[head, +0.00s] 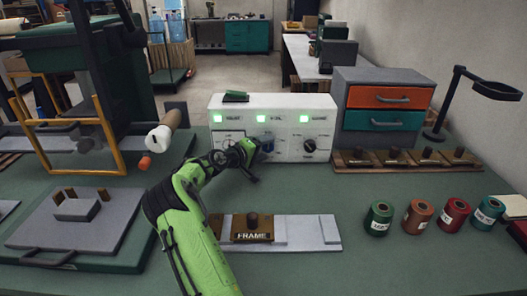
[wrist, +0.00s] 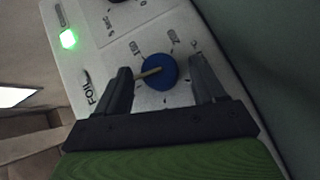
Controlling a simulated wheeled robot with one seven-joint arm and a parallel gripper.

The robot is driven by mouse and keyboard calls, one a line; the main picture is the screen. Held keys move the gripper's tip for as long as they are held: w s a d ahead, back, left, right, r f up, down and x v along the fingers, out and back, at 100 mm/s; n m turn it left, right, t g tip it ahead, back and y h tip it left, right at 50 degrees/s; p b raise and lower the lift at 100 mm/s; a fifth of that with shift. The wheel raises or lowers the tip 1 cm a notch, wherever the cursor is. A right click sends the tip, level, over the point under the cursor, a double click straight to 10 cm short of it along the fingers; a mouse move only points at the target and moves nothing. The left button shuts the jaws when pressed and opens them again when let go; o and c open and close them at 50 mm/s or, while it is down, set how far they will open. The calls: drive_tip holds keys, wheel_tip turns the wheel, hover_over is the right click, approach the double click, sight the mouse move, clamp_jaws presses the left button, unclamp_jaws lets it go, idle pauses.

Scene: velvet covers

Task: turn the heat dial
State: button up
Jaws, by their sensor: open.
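A white control box (head: 228,102) stands at the back of the table. Its blue dial (head: 267,146) sits in the middle of its front; in the wrist view the blue dial (wrist: 160,71) carries a tan pointer towards the left finger. Numbers ring it and "FOIL" is printed beside it. No heat label is readable on it. My gripper (head: 253,163) is at the box front. In the wrist view my gripper (wrist: 162,65) is open, one finger on each side of the dial. Gaps show at both sides of the dial's body; whether the left finger touches the pointer is unclear.
A black dial (head: 310,145) is right of the blue one. Three green lights, one being the left light (head: 218,118), glow above. A drawer cabinet (head: 386,77) stands right of the box. A "FRAME" block (head: 252,228) and several spools, including a green spool (head: 378,217), stand in front.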

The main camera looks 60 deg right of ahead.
drive_tip(key=c, duration=1.1)
drive_tip(key=shift+o, duration=0.2)
drive_tip(key=shift+r, duration=0.1)
drive_tip(key=shift+s+r+m+t+y+p, duration=0.2)
drive_tip(key=shift+m+t+y+p, duration=0.2)
drive_tip(key=shift+m+y+p, duration=0.3)
drive_tip(key=shift+s+d+r+m+t+y+p, duration=0.1)
drive_tip(key=shift+r+m+t+y+p, duration=0.05)
drive_tip(key=shift+m+t+y+p, duration=0.75)
drive_tip(key=t+y, duration=0.1)
drive_tip(key=m+t, duration=0.1)
drive_tip(key=shift+s+d+m+t+y, duration=0.1)
drive_tip(key=shift+s+m+t+y, duration=0.1)
drive_tip(key=shift+m+t+y, duration=0.6)
drive_tip(key=shift+t+y, duration=0.1)
drive_tip(key=shift+t, duration=0.2)
